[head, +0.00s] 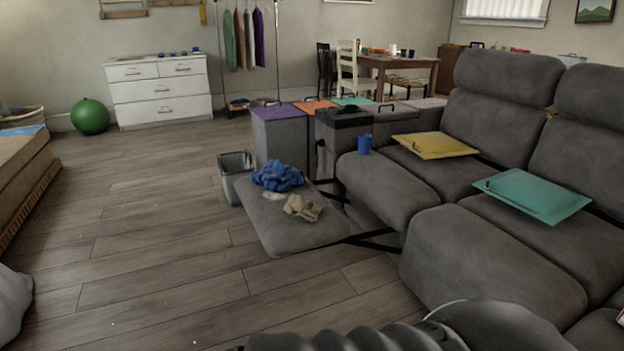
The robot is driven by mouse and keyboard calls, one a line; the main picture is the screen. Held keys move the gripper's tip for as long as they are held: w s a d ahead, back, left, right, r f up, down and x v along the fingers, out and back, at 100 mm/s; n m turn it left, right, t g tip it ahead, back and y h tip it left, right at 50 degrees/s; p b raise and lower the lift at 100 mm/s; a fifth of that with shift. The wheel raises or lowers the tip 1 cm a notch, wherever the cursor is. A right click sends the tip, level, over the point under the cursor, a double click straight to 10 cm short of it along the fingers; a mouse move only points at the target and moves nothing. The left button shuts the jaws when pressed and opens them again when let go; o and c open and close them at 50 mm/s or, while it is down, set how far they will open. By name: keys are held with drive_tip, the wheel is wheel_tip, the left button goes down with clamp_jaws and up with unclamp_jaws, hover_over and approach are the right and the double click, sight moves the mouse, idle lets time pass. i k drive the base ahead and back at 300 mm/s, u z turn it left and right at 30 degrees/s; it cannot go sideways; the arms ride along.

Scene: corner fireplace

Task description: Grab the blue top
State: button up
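A crumpled blue cloth, which looks like the blue top (278,177), lies in a heap on the raised grey footrest (290,230) of the sofa. It sits toward the footrest's far end. A crumpled beige cloth (303,208) lies nearer and to its right, apart from it, and a small pale cloth lies between them. Dark rounded parts at the bottom edge of the head view seem to be my own arm. My gripper's fingers are not in view.
A grey bin (234,175) stands just left of the footrest. The wooden floor (150,240) at left and centre is clear.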

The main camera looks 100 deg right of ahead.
sight(276, 177)
drive_tip(key=z, duration=3.4)
drive_tip(key=i, duration=1.7)
drive_tip(key=z, duration=0.3)
